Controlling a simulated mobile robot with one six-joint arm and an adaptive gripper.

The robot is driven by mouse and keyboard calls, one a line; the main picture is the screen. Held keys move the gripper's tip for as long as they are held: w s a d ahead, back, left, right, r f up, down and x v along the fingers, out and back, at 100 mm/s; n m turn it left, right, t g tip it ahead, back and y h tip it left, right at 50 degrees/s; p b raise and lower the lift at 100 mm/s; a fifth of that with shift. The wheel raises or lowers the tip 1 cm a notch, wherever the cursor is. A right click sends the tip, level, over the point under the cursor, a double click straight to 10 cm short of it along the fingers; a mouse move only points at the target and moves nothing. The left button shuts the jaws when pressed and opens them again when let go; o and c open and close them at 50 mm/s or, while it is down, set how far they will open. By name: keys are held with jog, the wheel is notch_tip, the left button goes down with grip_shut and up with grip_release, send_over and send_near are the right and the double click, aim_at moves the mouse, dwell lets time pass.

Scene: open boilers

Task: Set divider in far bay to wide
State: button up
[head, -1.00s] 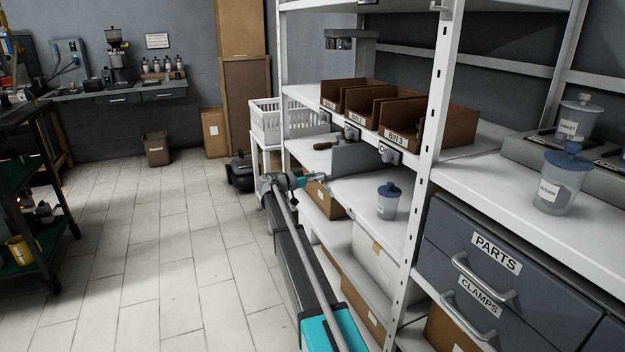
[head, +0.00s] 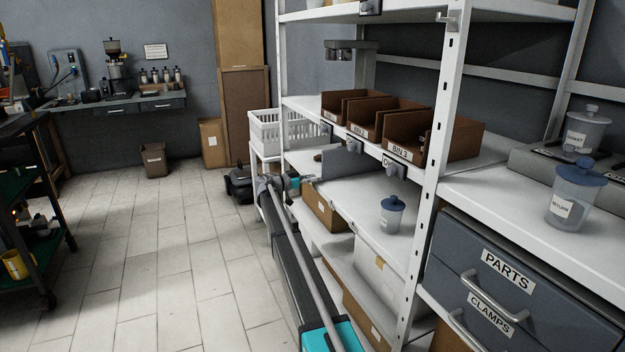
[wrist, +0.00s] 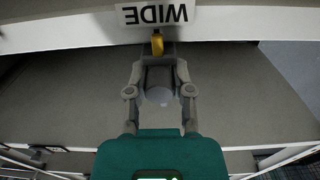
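A small yellow tab (wrist: 157,43) is just beyond the fingertips, below a white label reading WIDE (wrist: 153,14), which appears upside down. I cannot tell whether the fingers touch the tab. In the head view the grey divider (head: 345,164) stands upright on the middle shelf, under the brown bins. My gripper (head: 302,181) is at that shelf's far end, left of the divider; its fingers are too small to judge there.
Brown bins (head: 376,112) stand on the shelf above. A blue-lidded jar (head: 392,214) stands on the middle shelf, nearer than the divider. A white shelf post (head: 434,170) separates this bay from the PARTS drawer (head: 505,275). A white basket (head: 280,134) is beyond.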

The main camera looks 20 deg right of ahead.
jog(key=o, duration=0.4)
jog(key=shift+w+a, duration=0.3)
jog(key=shift+a, duration=0.1)
jog(key=shift+o, duration=0.3)
jog(key=shift+s, duration=0.1)
jog(key=shift+a, duration=0.1)
jog(key=a, duration=1.1)
jog(key=shift+s+a, duration=0.15)
jog(key=shift+a, duration=0.25)
